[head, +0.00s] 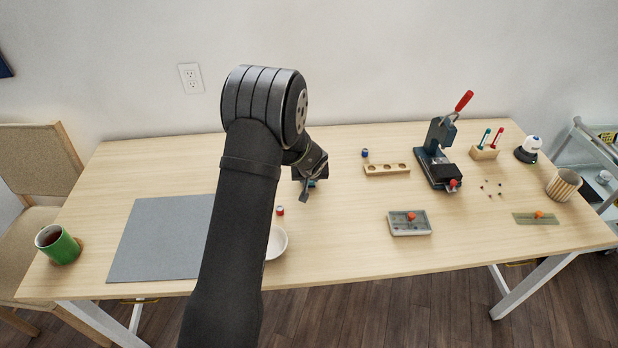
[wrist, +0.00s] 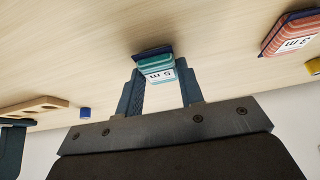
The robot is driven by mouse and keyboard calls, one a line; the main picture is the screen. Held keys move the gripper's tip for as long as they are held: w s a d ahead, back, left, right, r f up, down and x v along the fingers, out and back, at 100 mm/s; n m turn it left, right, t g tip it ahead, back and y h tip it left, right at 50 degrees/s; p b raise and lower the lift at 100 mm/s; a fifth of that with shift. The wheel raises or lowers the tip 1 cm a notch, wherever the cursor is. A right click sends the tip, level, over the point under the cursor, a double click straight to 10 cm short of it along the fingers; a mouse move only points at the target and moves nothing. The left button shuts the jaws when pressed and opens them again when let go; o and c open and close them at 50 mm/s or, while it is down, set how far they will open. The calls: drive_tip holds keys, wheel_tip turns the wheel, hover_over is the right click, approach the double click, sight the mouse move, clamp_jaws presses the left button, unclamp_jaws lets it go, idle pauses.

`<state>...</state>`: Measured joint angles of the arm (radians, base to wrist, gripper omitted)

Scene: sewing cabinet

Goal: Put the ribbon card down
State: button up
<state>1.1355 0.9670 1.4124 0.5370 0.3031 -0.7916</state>
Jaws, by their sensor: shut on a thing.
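A teal ribbon card (wrist: 157,66) with a white "5 m" label and a dark blue edge is between the two fingers of my gripper (wrist: 158,88) in the wrist view. The gripper is shut on it. In the head view my gripper (head: 307,188) is over the middle of the table, with only a bit of teal showing at the fingers. I cannot tell whether the card touches the table. A red ribbon card (wrist: 290,33) marked "3 m" lies apart at the upper right of the wrist view; my arm seems to hide it in the head view.
A wooden holder (head: 387,169), a blue spool (head: 365,153), a red spool (head: 280,210) and a white bowl (head: 277,242) are around the gripper. A grey mat (head: 160,240) lies left; a press (head: 440,158) stands right. Bare table lies right of the gripper.

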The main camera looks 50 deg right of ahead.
drive_tip(key=shift+f, duration=0.1)
drive_tip(key=o, duration=1)
drive_tip(key=shift+s+a+r, duration=0.15)
drive_tip(key=shift+r, duration=0.45)
drive_tip(key=v, duration=1.1)
drive_tip(key=shift+f, duration=0.1)
